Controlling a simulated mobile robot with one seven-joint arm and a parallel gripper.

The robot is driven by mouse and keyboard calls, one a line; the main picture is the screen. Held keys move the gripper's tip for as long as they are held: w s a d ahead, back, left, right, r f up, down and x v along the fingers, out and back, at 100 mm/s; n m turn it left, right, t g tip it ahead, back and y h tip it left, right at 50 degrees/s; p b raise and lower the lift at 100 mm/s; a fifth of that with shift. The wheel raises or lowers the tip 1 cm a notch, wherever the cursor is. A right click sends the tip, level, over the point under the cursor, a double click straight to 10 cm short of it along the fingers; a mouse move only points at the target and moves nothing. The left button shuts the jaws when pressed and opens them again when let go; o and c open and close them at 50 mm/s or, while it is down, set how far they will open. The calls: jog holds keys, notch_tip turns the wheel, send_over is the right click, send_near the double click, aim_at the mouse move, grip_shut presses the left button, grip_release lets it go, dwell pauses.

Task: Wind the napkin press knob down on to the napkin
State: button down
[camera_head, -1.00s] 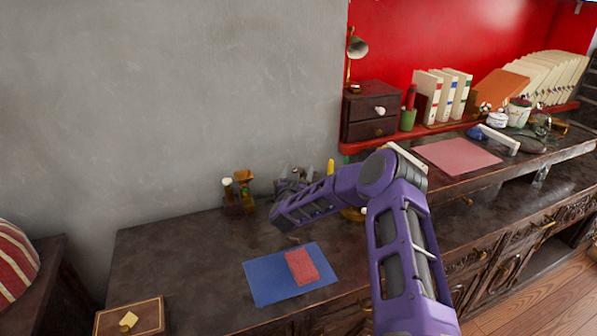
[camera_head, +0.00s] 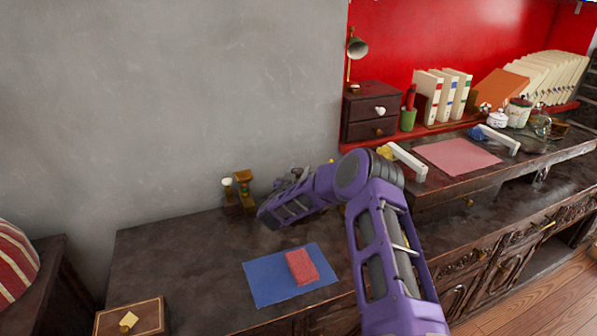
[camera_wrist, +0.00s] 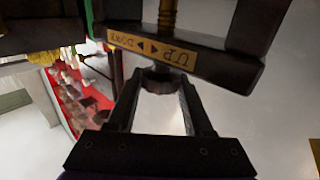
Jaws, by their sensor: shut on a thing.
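In the wrist view, the two dark fingers of my gripper (camera_wrist: 160,100) are closed on the small dark knob (camera_wrist: 160,78) of the press. The knob sits against a dark crossbar (camera_wrist: 220,62) with a yellow plate (camera_wrist: 152,48) lettered UP and DOWN, which reads upside down. A brass screw (camera_wrist: 167,14) runs on from the crossbar, away from the knob. No napkin can be made out under the press. In the head view, the gripper's fingers and the knob are hidden by my purple arm.
In the head view, a brass-topped stand (camera_head: 243,188) is just left of my arm by the grey wall. A wooden box (camera_head: 130,318) is at the front left. Bare desk lies between.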

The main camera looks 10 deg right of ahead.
aim_at(298, 170)
jog(key=m+g+h, duration=0.5)
jog(key=g+h, duration=0.1)
jog(key=shift+a+m, duration=0.1)
jog(key=shift+m, duration=0.2)
jog(key=shift+m+g+h, duration=0.3)
jog(key=shift+g+h, duration=0.1)
jog(key=shift+c, duration=1.4)
grip_release()
notch_tip(298, 170, up, 10)
jog(key=shift+r+p, duration=0.1)
jog(key=shift+p, duration=0.65)
